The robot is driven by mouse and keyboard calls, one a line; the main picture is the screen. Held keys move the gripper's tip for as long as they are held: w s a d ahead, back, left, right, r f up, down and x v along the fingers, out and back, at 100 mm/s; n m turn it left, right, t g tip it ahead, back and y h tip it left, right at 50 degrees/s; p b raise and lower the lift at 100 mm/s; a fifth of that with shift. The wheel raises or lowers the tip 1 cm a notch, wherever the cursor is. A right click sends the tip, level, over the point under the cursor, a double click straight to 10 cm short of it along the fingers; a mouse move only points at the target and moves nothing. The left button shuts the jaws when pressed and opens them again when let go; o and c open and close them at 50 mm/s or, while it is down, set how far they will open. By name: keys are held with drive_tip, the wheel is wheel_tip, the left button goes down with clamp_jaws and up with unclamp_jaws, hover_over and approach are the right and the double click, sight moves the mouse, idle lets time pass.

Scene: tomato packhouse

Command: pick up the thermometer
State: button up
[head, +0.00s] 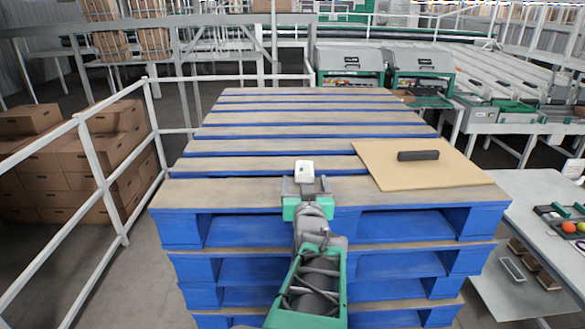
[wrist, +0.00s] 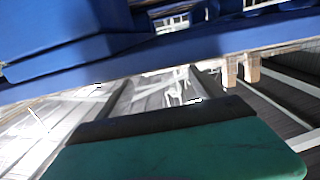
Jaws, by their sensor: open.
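A small white device with a greyish face (head: 304,168), which I take to be the thermometer, sits at the near edge of the top blue pallet in the head view. My gripper (head: 306,184) is open right at its near side, with one finger to the left and one to the right. The device shows just beyond and between the fingertips. I cannot tell whether they touch it. In the wrist view I cannot make out the device; a green part with a dark edge fills the bottom, and blue pallet wood crosses the top.
The stacked blue pallets (head: 325,226) have gaps between their slats. A cardboard sheet (head: 380,170) with a black bar (head: 418,155) lies to the right. A grey table (head: 540,215) stands at right, a white railing (head: 100,175) at left. The slats beyond the device are clear.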

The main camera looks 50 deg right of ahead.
sight(305, 176)
drive_tip(key=p+x, duration=0.2)
drive_tip(key=x, duration=0.5)
drive_tip(key=shift+s+d+f, duration=0.1)
drive_tip(key=shift+f, duration=0.05)
drive_tip(key=c, duration=1.6)
